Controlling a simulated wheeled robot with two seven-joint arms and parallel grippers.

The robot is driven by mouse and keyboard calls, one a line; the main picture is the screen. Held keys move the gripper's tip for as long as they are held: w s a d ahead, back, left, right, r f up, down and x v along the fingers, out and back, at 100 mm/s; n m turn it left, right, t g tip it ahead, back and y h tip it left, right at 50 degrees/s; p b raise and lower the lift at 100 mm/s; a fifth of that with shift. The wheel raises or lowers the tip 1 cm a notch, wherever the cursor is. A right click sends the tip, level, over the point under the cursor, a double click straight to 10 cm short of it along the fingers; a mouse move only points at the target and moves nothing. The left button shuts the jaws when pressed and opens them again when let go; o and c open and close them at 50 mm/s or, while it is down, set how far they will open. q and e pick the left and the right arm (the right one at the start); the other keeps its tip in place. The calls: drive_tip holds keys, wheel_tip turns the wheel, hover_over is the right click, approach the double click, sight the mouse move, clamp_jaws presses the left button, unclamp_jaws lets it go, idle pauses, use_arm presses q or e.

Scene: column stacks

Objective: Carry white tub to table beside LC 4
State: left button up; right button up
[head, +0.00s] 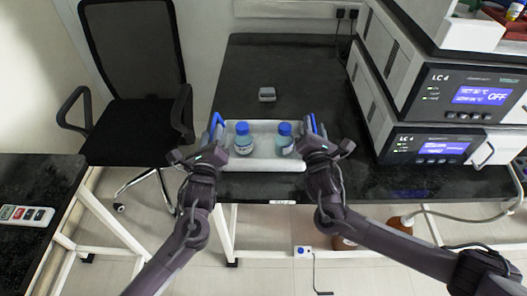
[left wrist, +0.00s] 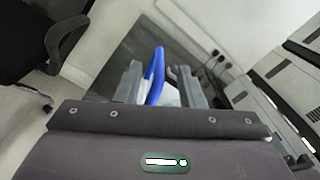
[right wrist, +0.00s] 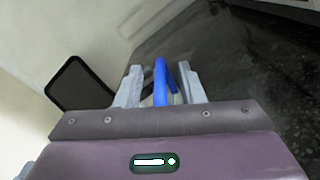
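The white tub (head: 264,165) rests on the black table (head: 290,75), near its front edge and left of the LC 4 units (head: 440,145). Two bottles with blue caps, the left one (head: 244,138) and the right one (head: 284,139), stand in it. My left gripper (head: 214,139) is open at the tub's left blue handle, which shows between its fingers in the left wrist view (left wrist: 155,78). My right gripper (head: 316,136) is open around the right blue handle (right wrist: 161,80), with a gap beside it. The arms hide parts of the tub's ends.
A small grey device (head: 267,94) lies behind the tub. The table behind it is otherwise mostly clear. A black chair (head: 135,90) stands at the left. A remote control (head: 26,214) lies on another dark table (head: 45,180) at far left.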

drive_tip(key=shift+s, duration=0.25)
use_arm(q)
drive_tip(key=s, duration=0.9)
use_arm(e)
drive_tip(key=s, duration=1.1)
drive_tip(key=shift+s+a, duration=0.15)
drive_tip(key=shift+s, duration=0.15)
use_arm(q)
drive_tip(key=shift+a, duration=0.1)
